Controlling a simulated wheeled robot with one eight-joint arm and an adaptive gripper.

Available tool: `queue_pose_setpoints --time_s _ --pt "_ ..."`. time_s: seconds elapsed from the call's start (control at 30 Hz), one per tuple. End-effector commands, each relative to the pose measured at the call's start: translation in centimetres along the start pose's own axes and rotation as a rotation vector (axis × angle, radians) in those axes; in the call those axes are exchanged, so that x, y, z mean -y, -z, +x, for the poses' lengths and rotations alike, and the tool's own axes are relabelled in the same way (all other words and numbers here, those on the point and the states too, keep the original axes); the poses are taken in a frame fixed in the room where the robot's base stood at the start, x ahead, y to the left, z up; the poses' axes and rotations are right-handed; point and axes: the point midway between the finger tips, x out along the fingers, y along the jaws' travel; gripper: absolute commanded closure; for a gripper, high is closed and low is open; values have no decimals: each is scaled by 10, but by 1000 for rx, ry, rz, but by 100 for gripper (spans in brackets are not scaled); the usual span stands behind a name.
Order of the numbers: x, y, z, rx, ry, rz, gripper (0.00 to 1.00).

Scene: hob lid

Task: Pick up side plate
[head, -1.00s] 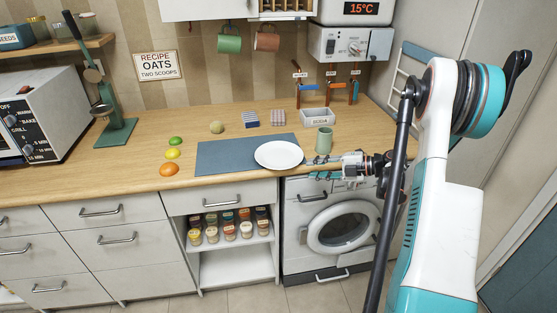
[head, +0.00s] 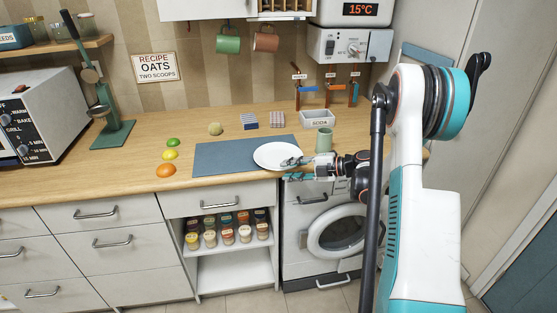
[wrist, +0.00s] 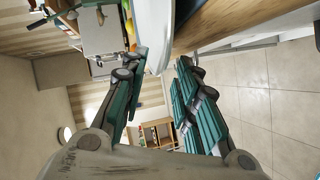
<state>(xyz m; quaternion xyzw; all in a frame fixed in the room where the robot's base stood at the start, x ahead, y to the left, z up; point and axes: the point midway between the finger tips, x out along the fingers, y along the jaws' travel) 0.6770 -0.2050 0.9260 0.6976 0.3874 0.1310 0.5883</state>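The white side plate (head: 272,154) lies flat on the counter, partly over the right end of the blue-grey mat (head: 225,158), close to the counter's front edge. My gripper (head: 290,168) is at the plate's right front rim, with one finger over the plate and the other lower, at the counter edge. In the wrist view the plate (wrist: 153,30) shows nearly edge-on, reaching between the spread fingers of my gripper (wrist: 162,60). The fingers are open, and a gap shows between them and the plate. Contact cannot be told for certain.
A green cup (head: 324,140) stands just behind my gripper. A soda box (head: 318,120) and two small patterned blocks stand farther back. An orange (head: 166,171), a lemon and a lime lie left of the mat. The washing machine (head: 335,232) is below the counter.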

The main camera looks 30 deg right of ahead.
Motion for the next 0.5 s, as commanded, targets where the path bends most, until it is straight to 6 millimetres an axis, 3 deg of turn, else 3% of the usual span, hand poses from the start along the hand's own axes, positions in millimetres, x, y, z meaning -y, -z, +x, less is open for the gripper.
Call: queue_pose_setpoints --time_s 0.07,0.17,0.5 --pt "0 0 0 0 0 0 76" --pt "0 0 0 0 0 0 99" --pt "0 0 -1 0 -1 0 100"
